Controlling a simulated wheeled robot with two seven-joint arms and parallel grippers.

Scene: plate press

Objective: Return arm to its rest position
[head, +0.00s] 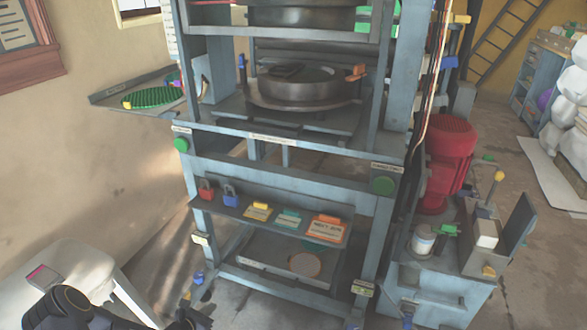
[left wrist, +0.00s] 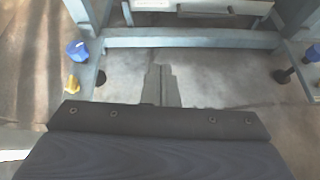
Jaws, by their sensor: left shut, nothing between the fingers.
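My left arm comes in at the bottom left of the head view, with my left gripper (head: 187,304) low at the bottom edge, in front of the press's left foot. In the left wrist view the two fingers (left wrist: 162,86) lie together, pointing toward the press's lower crossbar, with nothing between them. The gripper looks apart from the press frame. The plate press (head: 290,150) stands upright in the middle of the head view, with a round dark metal mould (head: 292,88) on its bed. My right gripper does not show.
A pale bench (head: 70,265) is at the lower left, close to my left arm. Locks and cards lie on the press's shelf (head: 270,222). A side tray holds a green disc (head: 153,97). A red motor (head: 447,160) stands at right. Bare floor lies before the press.

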